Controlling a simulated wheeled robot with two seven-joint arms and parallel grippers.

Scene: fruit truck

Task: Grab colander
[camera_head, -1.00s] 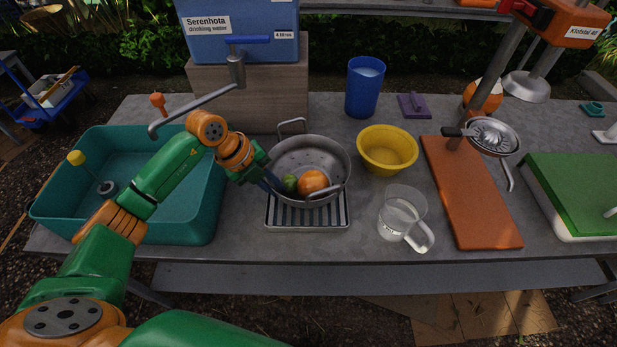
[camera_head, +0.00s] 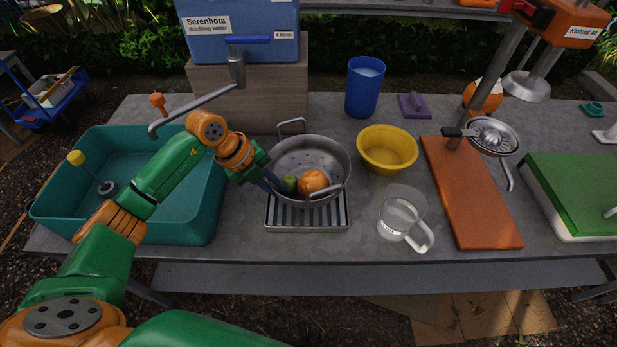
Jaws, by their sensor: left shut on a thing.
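The grey metal colander (camera_head: 318,153) stands at the middle of the table, over the back part of a striped metal tray (camera_head: 308,220). My left gripper (camera_head: 272,182) reaches in from the left and is shut on the colander's left rim. Its fingertips are partly hidden against the rim. My right gripper is not in view.
A teal basin (camera_head: 213,215) is left of the colander, with a tap (camera_head: 236,72) above it. A yellow bowl (camera_head: 388,142), a glass jug (camera_head: 402,212) and a blue cup (camera_head: 364,88) are close on the right. An orange cutting board (camera_head: 480,215) lies farther right.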

